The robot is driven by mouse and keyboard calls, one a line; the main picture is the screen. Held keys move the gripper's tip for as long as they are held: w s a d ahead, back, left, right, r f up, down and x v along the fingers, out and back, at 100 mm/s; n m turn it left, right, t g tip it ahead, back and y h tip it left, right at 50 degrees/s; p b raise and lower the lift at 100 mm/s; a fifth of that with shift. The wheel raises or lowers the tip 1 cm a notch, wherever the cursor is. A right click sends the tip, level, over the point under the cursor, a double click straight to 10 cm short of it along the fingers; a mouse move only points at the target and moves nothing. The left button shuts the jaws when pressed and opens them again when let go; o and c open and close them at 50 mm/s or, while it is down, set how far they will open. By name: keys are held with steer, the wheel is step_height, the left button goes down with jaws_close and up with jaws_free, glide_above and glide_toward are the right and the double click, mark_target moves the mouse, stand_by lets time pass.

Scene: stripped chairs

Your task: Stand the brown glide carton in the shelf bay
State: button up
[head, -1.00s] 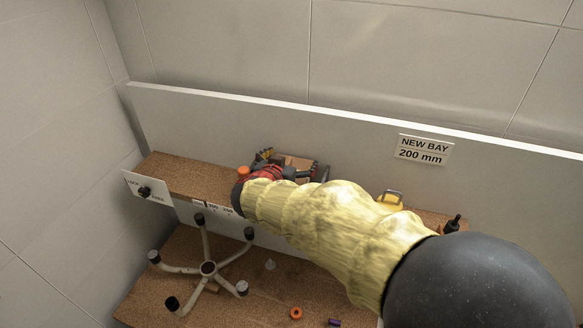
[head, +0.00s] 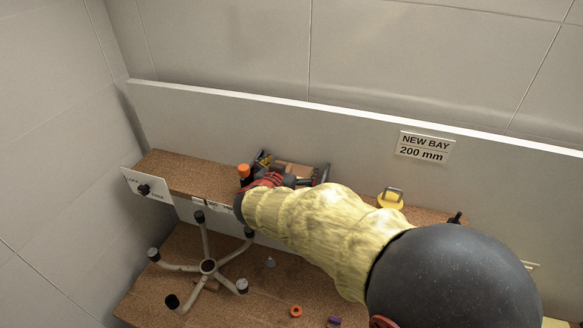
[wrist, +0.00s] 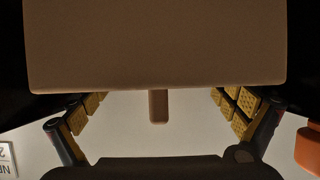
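The brown carton (wrist: 155,45) fills the top of the wrist view, its plain face towards the camera. My gripper (wrist: 160,112) has a yellow-padded finger along either side of it; the face hides the fingertips. The fingers sit far apart and appear closed on the carton's sides, though the contact is hidden. A short brown strip (wrist: 158,107) shows between the fingers past the carton's edge. In the head view my gripper (head: 292,174) is over the shelf (head: 190,175), with part of the carton (head: 296,168) between its fingers. My arm hides much of the shelf.
A white back panel bears a sign (head: 423,148) reading NEW BAY 200 mm. An orange-topped item (head: 243,170) stands close left of my gripper. A yellow item (head: 390,199) is on the shelf to the right. A five-armed chair base (head: 208,267) lies on the lower board.

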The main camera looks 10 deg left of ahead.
steer(key=shift+r, duration=0.1)
stand_by(0.3)
steer(key=shift+s+r+p, duration=0.2)
steer(key=shift+p, duration=0.1)
steer(key=d+b+v, duration=0.1)
steer(key=b+v, duration=0.1)
steer(key=v, duration=0.9)
steer(key=shift+s+a, duration=0.3)
steer(key=shift+a, duration=0.15)
steer(key=shift+f, duration=0.1)
